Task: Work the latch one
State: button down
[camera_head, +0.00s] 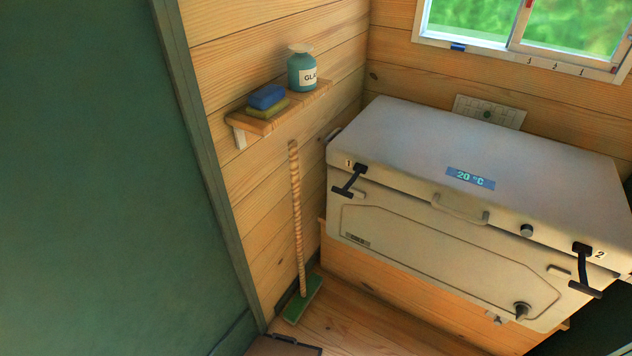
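A large off-white cool box (420,145) stands at the right of the head view with its lid down. Latch one (350,178), a black lever beside the printed "1", is at the left end of its front edge. Its arm slants down and left from the lid edge to a short crossbar, which seems to stand out from the front. I cannot tell whether it is fastened. A similar black latch (583,268) marked "2" is at the right end. My gripper is not in view.
A wooden shelf (262,125) with a sponge stack (266,97) and a teal bottle (302,72) is on the wall left of the box. A broom (297,220) leans below it. Some wooden floor (350,325) shows clear in front.

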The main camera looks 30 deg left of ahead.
aim_at(358, 168)
jog(key=u, duration=0.75)
jog(key=k, duration=0.65)
jog(key=u, duration=0.3)
jog(key=i, duration=1)
jog(key=u, duration=0.05)
